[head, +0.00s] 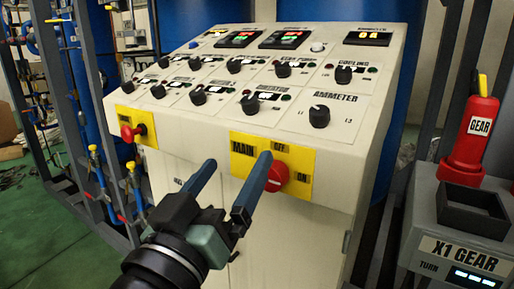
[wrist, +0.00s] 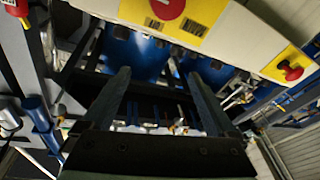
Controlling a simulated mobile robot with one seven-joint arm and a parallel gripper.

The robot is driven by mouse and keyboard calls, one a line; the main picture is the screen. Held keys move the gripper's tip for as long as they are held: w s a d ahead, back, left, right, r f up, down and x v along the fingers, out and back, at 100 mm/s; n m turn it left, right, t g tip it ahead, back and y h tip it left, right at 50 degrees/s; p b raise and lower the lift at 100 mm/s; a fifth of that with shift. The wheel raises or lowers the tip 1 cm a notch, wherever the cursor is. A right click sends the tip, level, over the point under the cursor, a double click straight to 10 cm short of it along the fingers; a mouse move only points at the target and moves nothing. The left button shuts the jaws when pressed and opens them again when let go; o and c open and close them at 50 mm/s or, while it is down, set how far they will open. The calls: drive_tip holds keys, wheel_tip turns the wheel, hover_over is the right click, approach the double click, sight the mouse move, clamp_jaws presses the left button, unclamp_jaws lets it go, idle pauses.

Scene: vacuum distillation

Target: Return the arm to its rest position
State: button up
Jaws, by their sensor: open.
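My gripper (head: 230,175) is in front of the control panel (head: 185,175), low in the head view. Its two blue-grey fingers are apart with nothing between them. One fingertip overlaps the yellow MAIN plate in the picture, just left of the red main switch (head: 276,176); I cannot tell whether it touches. In the wrist view the gripper (wrist: 162,75) is open and empty, and the red switch (wrist: 167,8) shows above it at the top edge. Part of my arm shows at the bottom of the head view.
A second red knob (head: 130,133) sits on a yellow plate at the panel's left. A red GEAR cylinder (head: 470,140) stands on a grey X1 GEAR box (head: 455,235) at the right. Pipes and frames (head: 70,110) stand at the left; green floor (head: 50,220) is open there.

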drive_tip(key=s+d+r+t+y, duration=0.3)
drive_tip(key=s+r+t, duration=0.15)
drive_tip(key=r, duration=0.55)
drive_tip(key=s+d+r+t+y, duration=0.25)
drive_tip(key=s+r+t, duration=0.2)
drive_tip(key=r, duration=0.45)
wheel_tip(320, 180, up, 19)
drive_tip(key=a+g+p, duration=0.1)
drive_tip(key=p, duration=1.8)
drive_tip(key=shift+s, duration=0.25)
drive_tip(key=shift+f+y, duration=0.1)
drive_tip(key=shift+y, duration=0.15)
